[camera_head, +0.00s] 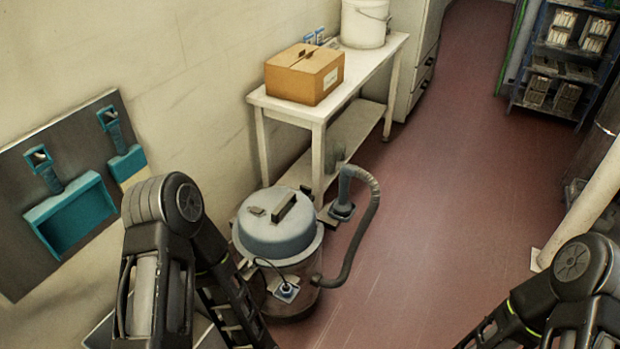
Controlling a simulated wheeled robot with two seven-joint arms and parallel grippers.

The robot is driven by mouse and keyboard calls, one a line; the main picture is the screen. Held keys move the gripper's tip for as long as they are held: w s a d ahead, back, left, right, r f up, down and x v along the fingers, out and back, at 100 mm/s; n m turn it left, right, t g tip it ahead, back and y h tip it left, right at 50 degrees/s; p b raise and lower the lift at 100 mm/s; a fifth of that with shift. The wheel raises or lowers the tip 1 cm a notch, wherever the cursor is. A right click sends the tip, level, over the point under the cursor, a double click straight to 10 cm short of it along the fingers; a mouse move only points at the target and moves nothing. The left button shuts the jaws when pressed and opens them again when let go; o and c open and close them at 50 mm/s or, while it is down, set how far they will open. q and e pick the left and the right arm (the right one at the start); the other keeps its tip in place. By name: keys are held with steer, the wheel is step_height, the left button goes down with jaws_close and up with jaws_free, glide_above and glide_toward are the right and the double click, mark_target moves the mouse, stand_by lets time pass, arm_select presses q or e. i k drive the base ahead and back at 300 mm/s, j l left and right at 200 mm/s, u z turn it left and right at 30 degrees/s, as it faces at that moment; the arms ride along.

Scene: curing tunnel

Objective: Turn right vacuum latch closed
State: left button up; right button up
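A drum vacuum (284,232) with a grey-blue domed lid and a dark handle stands on the floor in the lower middle. A dark flexible hose (367,230) curves from its right side up to a blue-grey nozzle (345,190). A small pale fitting with a cable (287,291) shows on the vacuum's front; I cannot tell whether it is a latch. The right latch cannot be made out. My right arm is at lower right, apart from the vacuum. Neither gripper shows.
A white table (385,58) behind the vacuum holds a cardboard box (305,74) and a white bucket (364,24). Blue dustpans (72,213) hang on a wall board at left. A blue rack (566,60) stands far right. The red floor (440,190) between is clear.

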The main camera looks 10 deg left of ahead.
mark_target(305, 190)
steer(key=i+z, duration=0.2)
steer(key=i, duration=0.4)
steer(key=i+j+z, duration=0.2)
steer(key=i, duration=0.85)
